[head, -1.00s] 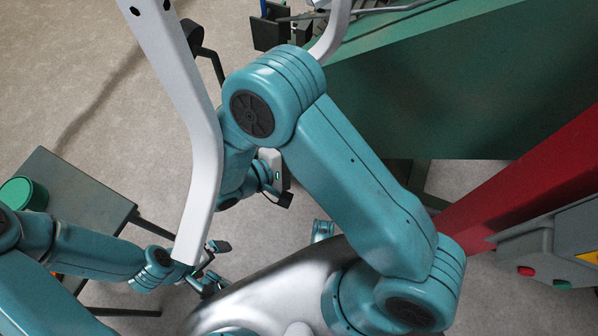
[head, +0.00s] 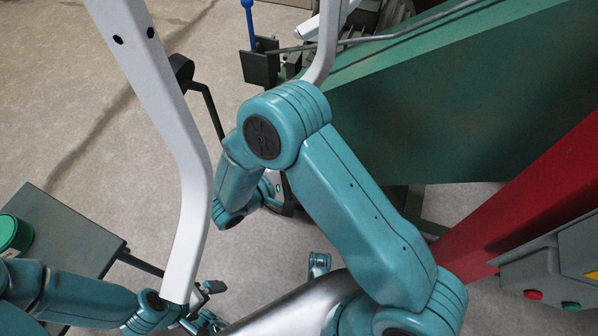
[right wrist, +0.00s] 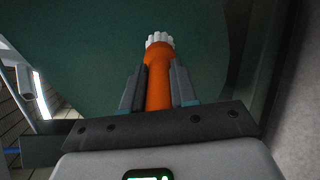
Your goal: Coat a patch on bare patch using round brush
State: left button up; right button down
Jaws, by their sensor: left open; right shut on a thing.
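The round brush (right wrist: 159,80) has an orange handle and pale bristles (right wrist: 159,40). In the right wrist view my right gripper (right wrist: 160,88) is shut on its handle, and the bristles point away from the gripper towards a dark green surface (right wrist: 85,45). I cannot tell whether they touch it. In the head view my right arm hides the right gripper and the brush. My left gripper (head: 208,304) is open and empty at the lower left, near the lower end of a white bent tube (head: 165,90). I cannot make out a bare patch in either view.
A grey-green table (head: 70,228) with a green round container (head: 12,234) stands at the left. A large green panel (head: 470,100) fills the upper right. A red beam (head: 520,205) and a grey button box (head: 540,270) stand at the right. Floor shows between.

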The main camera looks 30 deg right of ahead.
jog(key=shift+w+d, duration=0.25)
dwell(0.6)
